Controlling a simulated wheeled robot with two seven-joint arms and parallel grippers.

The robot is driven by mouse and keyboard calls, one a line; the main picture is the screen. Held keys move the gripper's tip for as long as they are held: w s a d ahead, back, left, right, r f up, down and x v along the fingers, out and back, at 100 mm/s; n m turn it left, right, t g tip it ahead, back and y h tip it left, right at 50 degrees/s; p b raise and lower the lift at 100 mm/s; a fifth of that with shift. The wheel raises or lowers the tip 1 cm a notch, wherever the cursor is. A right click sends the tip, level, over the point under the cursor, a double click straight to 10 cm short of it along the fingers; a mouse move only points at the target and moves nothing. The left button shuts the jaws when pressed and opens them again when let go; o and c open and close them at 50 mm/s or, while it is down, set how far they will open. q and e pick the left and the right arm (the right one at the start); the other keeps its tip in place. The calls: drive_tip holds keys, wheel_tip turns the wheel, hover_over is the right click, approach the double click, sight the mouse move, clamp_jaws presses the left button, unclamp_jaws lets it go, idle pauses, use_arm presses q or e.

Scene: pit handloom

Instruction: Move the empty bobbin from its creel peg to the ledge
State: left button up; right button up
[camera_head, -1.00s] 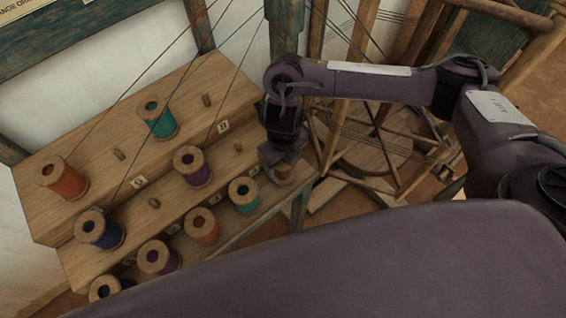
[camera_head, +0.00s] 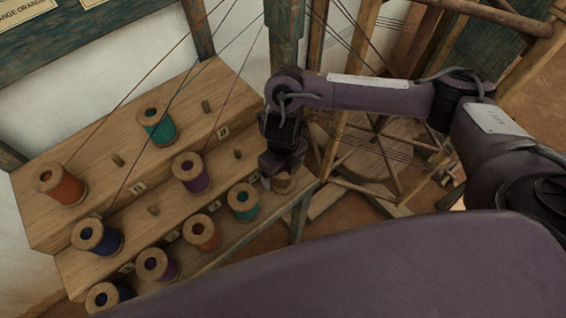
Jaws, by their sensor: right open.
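The creel (camera_head: 215,95) is a stepped wooden rack at the left with several thread-wound bobbins on its pegs. A bare wooden bobbin (camera_head: 284,183) with no coloured thread showing stands at the right end of the lowest step. My right gripper (camera_head: 279,172) points down right over this bobbin. The gripper is open, with its jaws at the bobbin's top; the gripper hides part of it, and I cannot tell whether they touch. I cannot tell which surface is the ledge. My left gripper is not in view.
A teal bobbin (camera_head: 243,202) stands just left of the gripper, with an orange bobbin (camera_head: 202,232) beyond it. Threads run upward from the creel. A wooden post and a spoked wheel (camera_head: 375,155) stand right of the gripper. Some pegs, such as one (camera_head: 207,106), are bare.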

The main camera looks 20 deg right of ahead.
wheel_tip(320, 180, up, 12)
drive_tip(key=p, duration=0.2)
idle(0.8)
